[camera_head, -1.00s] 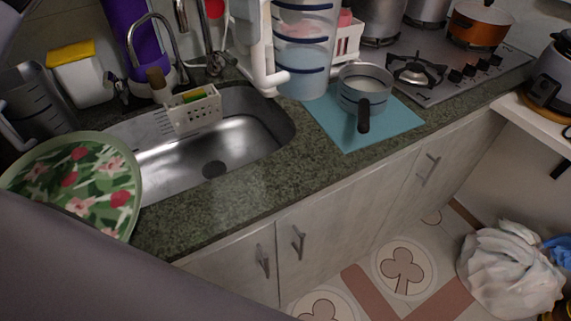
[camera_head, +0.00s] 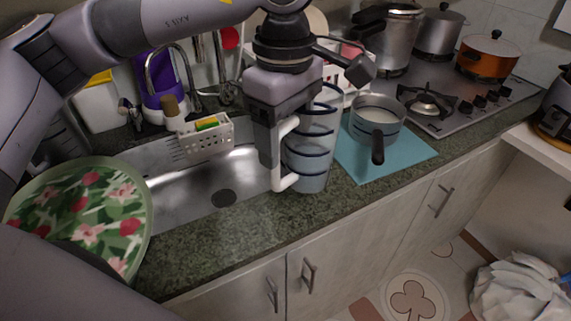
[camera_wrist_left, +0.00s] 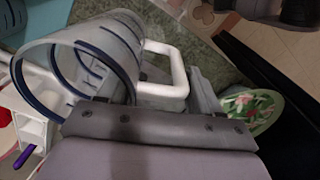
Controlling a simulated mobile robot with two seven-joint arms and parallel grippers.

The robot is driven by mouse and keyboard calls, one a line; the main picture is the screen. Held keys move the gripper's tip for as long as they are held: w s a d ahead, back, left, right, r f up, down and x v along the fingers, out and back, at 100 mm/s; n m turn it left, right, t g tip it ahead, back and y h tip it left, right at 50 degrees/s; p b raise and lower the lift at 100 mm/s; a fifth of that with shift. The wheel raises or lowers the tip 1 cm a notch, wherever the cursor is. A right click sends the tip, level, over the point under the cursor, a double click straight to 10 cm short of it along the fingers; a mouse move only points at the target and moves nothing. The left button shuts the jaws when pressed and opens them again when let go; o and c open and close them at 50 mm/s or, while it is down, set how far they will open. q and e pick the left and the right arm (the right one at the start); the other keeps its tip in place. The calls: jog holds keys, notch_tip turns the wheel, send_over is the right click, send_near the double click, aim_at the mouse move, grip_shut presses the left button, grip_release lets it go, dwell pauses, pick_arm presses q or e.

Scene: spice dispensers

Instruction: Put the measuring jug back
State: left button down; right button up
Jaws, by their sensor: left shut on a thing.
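The measuring jug (camera_head: 312,150) is clear with dark blue bands and a white handle. My left gripper (camera_head: 277,165) is shut on the handle at the jug's left side. The jug is roughly upright, over the counter strip between the sink and the blue mat. I cannot tell whether its base touches the counter. In the left wrist view the jug (camera_wrist_left: 118,45) shows its open mouth, and its white handle (camera_wrist_left: 178,75) runs beside the gripper. My right gripper is not in view.
The sink (camera_head: 190,195) lies left of the jug, with a caddy (camera_head: 190,145) at its back. A saucepan (camera_head: 376,120) stands on the blue mat (camera_head: 365,170) to the right. A floral plate (camera_head: 95,210) is at left. The front counter strip is clear.

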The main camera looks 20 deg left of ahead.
pick_arm(q)
jog(key=shift+f, duration=2.95)
jog(key=shift+f, duration=0.15)
jog(key=shift+c, duration=0.9)
grip_release()
notch_tip(320, 180, up, 12)
jog(key=shift+r, duration=0.15)
